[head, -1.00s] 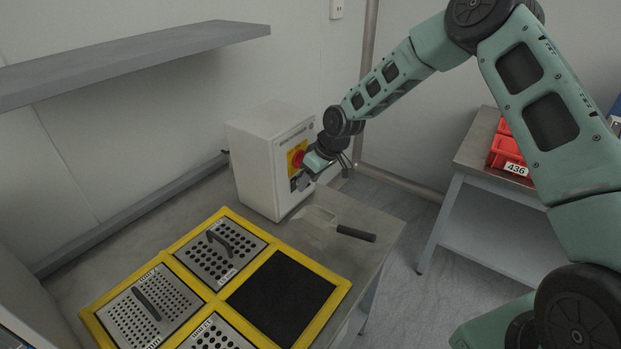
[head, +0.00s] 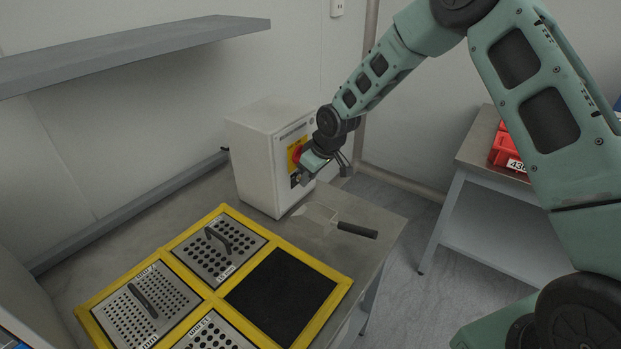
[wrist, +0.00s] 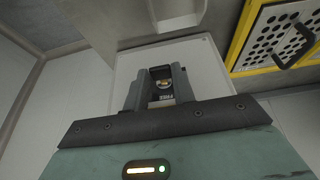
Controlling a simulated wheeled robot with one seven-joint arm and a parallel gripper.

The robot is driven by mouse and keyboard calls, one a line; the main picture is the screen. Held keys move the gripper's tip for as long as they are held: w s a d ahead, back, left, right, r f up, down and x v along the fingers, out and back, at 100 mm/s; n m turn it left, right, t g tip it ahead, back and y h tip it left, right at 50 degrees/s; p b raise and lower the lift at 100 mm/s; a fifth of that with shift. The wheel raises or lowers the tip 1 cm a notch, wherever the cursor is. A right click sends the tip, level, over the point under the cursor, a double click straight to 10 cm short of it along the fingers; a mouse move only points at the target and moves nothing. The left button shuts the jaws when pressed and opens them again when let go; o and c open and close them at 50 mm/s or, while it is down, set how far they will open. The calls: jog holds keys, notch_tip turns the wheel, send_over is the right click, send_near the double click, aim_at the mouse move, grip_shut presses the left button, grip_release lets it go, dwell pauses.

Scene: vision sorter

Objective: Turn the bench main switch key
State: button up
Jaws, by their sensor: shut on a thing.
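The white switch box (head: 255,165) stands at the back of the bench, tilted in neither view that I can judge. Its front face carries a red knob (head: 297,153) on a yellow plate. My gripper (head: 303,180) is at this face, just below the red knob, and covers part of it. In the wrist view my gripper (wrist: 160,70) is shut on the key, a small metallic piece (wrist: 163,84) between the fingers against the pale box face (wrist: 205,75). The key is mostly hidden, and its turn angle cannot be made out.
A yellow frame (head: 258,230) with perforated plates and a black square fills the near bench. A grey shelf (head: 130,52) hangs at upper left. Red bins (head: 507,150) stand at right.

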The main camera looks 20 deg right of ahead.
jog(key=o, duration=1)
jog(key=v, duration=1.7)
jog(key=shift+r, duration=0.25)
jog(key=shift+a, duration=0.1)
